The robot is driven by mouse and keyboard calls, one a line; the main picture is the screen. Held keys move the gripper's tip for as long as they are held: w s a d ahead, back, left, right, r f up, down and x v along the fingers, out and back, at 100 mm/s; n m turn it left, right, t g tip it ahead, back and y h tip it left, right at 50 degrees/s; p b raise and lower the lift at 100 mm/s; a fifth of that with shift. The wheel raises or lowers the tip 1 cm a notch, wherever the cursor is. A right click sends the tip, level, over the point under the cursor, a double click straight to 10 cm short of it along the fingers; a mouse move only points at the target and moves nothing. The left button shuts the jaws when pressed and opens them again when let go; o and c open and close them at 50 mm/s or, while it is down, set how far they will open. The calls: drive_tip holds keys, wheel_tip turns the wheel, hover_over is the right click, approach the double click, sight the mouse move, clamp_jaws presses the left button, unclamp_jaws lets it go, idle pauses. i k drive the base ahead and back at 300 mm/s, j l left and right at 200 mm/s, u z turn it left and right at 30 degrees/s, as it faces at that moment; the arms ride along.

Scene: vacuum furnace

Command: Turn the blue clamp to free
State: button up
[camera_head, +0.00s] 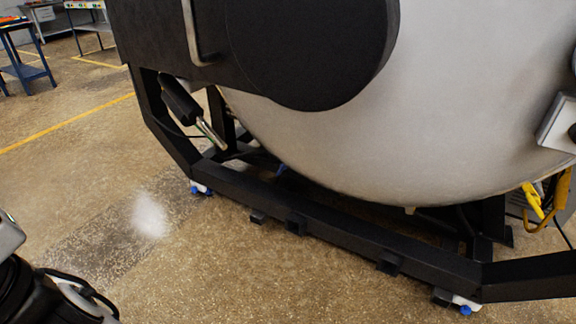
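A large pale round furnace vessel (430,90) fills the upper right, with a black round cover (310,45) on its front. I cannot make out a blue clamp with certainty. A small blue piece (281,168) shows under the vessel, partly hidden behind the black frame, too small to identify. Small blue and white feet show at the frame's base, one on the left (200,188) and one at lower right (466,308). Part of my own arm shows at the lower left edge. My gripper's fingers are not in view.
The black base frame (330,222) runs along the floor under the vessel. A metal handle (192,32) is on the dark upper panel. A yellow part (540,200) is at the right. The floor (90,200) at left is clear. Blue tables (22,60) stand far left.

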sight(283, 167)
drive_tip(key=i+j, duration=0.25)
drive_tip(key=j, duration=0.2)
drive_tip(key=i+j+u, duration=0.1)
drive_tip(key=i+j, duration=0.2)
drive_tip(key=j, duration=0.2)
drive_tip(key=i+j, duration=0.25)
drive_tip(key=j, duration=0.2)
drive_tip(key=u, duration=0.05)
